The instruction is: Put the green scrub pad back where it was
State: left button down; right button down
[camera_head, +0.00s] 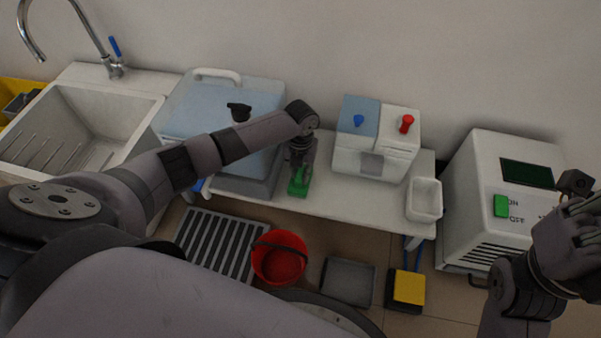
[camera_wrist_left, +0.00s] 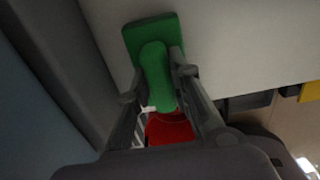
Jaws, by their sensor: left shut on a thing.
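The green scrub pad (camera_head: 298,188) is at the front part of the white table, just right of the blue-lidded grey box. In the left wrist view the pad (camera_wrist_left: 134,35) is a flat green block with a rounded green handle (camera_wrist_left: 157,80). My left gripper (camera_head: 300,168) is shut on the handle, one finger on each side. Whether the pad touches the tabletop cannot be told. My right gripper (camera_head: 578,205) is at the right edge, in front of the white machine; its fingertips are not clear.
The blue-lidded box (camera_head: 265,98) stands close left of the pad. A dispenser (camera_head: 376,140) with blue and red knobs and a white tray (camera_head: 425,200) stand right on the table (camera_head: 340,195). A red bucket (camera_head: 279,262), grey grate (camera_head: 218,240) and yellow-topped block (camera_head: 408,288) are on the floor.

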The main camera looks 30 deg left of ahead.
pick_arm(q)
jog(key=c, duration=1.9)
grip_release()
jog(key=shift+f, duration=0.15)
jog(key=o, duration=0.4)
jog(key=shift+o, duration=0.2)
